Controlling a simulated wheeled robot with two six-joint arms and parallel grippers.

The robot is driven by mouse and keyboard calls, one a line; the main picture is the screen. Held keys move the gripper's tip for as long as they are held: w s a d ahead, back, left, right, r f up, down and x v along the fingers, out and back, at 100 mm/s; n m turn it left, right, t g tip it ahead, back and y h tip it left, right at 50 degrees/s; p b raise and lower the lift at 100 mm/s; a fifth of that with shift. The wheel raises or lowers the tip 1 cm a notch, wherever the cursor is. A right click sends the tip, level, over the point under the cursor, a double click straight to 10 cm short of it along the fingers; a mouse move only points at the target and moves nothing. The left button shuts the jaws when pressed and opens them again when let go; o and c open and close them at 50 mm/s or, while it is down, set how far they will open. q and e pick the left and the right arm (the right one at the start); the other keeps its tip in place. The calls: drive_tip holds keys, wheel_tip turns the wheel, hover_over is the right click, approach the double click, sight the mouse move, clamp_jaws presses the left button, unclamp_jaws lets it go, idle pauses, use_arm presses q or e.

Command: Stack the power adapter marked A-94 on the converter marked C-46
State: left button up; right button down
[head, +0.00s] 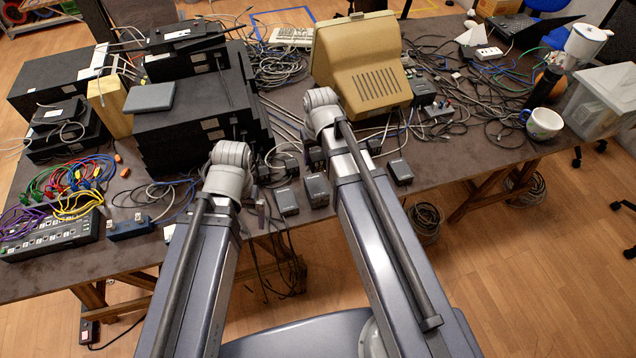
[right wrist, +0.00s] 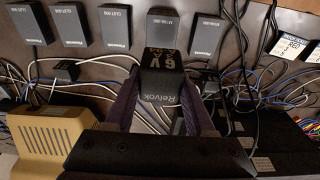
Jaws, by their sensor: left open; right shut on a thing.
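In the right wrist view my right gripper (right wrist: 163,108) is shut on a dark block-shaped adapter (right wrist: 158,88) printed "Relvok" and "6V". Grey adapters lie beyond it near the table edge, among them one right behind it (right wrist: 165,25) and one to its right (right wrist: 205,36). In the head view, similar dark blocks lie near the front edge: one between my arms (head: 317,190), one left of it (head: 287,201) and one right of my right arm (head: 399,172).
A beige monitor (head: 362,65) stands behind my right arm. Stacked black devices (head: 195,125) stand to the left. Loose cables crowd the table around the blocks. A white mug (head: 543,123) is at the right. The front table edge (head: 440,182) is close to the blocks.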

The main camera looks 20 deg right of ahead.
sight(316, 184)
drive_tip(key=shift+f+b, duration=4.85)
drive_tip(key=shift+f, duration=0.2)
drive_tip(key=shift+r, duration=0.15)
drive_tip(key=shift+c, duration=1.2)
unclamp_jaws()
drive_tip(key=r+p, duration=0.4)
drive_tip(key=s+r+p, duration=0.1)
drive_tip(key=r+p, duration=0.7)
drive_tip(key=shift+s, duration=0.4)
drive_tip(key=shift+f, duration=0.1)
